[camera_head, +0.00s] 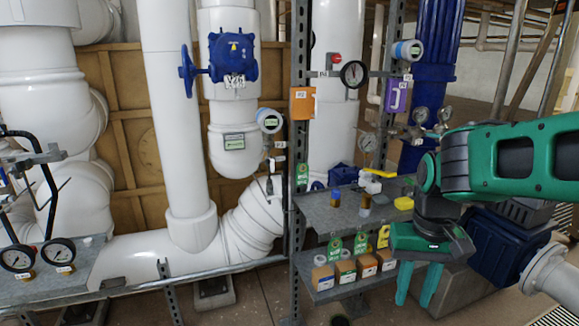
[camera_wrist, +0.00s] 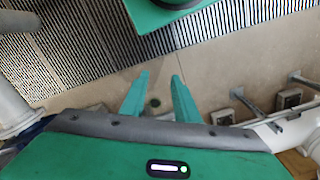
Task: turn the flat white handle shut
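A small white flat piece (camera_head: 280,145), which may be the flat white handle, shows beside the metal post in the head view; it is too small to be sure. A white fitting (camera_head: 371,185) with a flat yellow lever (camera_head: 380,173) stands at the back of the upper shelf. My gripper (camera_head: 414,300) hangs at the right, pointing down, beside the shelves and apart from both pieces. In the wrist view my gripper (camera_wrist: 160,76) has its two green fingers spread, with only floor between them. No white handle can be made out in the wrist view.
The upper shelf (camera_head: 325,212) carries small bottles and a yellow item (camera_head: 404,203). The lower shelf holds several labelled boxes (camera_head: 345,271). A blue handwheel valve (camera_head: 232,57) sits on a white pipe. Dark blue equipment (camera_head: 500,248) stands at right.

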